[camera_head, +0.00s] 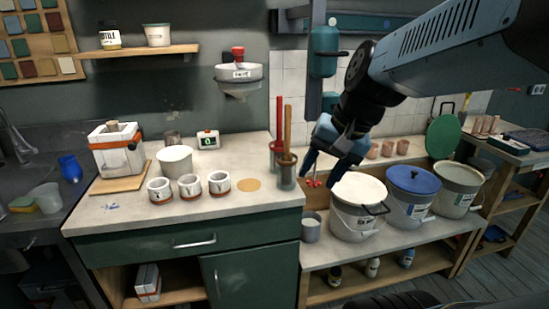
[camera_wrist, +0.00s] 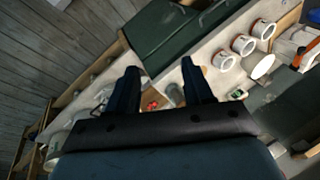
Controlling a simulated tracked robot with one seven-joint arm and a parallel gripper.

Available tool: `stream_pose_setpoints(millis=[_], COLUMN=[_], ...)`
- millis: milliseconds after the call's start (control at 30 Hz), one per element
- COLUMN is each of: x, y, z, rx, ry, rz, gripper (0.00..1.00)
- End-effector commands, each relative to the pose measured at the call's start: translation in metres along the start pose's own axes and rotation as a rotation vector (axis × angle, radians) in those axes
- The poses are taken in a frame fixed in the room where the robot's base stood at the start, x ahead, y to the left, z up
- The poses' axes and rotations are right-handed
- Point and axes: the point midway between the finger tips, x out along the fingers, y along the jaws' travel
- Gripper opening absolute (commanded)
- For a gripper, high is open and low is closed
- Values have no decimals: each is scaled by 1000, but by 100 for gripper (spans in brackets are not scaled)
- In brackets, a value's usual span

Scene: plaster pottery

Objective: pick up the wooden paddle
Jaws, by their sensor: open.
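Two long tool handles stand upright at the right end of the counter. One is a brown wooden handle (camera_head: 287,128) that may be the wooden paddle; its lower end is hidden in a dark cup (camera_head: 287,172). The other is a red handle (camera_head: 279,115) just to its left. My gripper (camera_head: 320,176) is open and hangs to the right of the cup, apart from it, over the edge of the lower bench. In the wrist view my gripper (camera_wrist: 158,68) has its two dark fingers spread, with nothing held between them.
Three white mugs (camera_head: 190,187) stand on the counter left of the tools. A white-lidded bucket (camera_head: 357,209) and a blue-lidded bucket (camera_head: 412,195) stand right of my gripper. A small red object (camera_head: 314,182) shows by the fingertips. A grey cup (camera_head: 311,227) sits below.

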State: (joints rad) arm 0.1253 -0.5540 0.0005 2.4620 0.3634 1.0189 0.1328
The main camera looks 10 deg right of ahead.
Motion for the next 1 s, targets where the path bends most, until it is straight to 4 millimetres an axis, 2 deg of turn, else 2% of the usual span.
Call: stream_pose_setpoints(millis=[100,267,367,533,667,800,900,1000], x=[15,26,31,34,34,32,30,29], y=[-13,-32,-41,-45,-34,-13,3,15], z=[-14,-43,-67,-122,-170,-218,-244,-260], rx=[239,556,751,1070,1297,1492,1587,1646], ry=[-123,-277,-367,-512,-609,-691,-730,-753], rz=[-105,-264,-370,-569,-739,-914,-1015,-1083], gripper=[51,51,51,51,51,51,51,51])
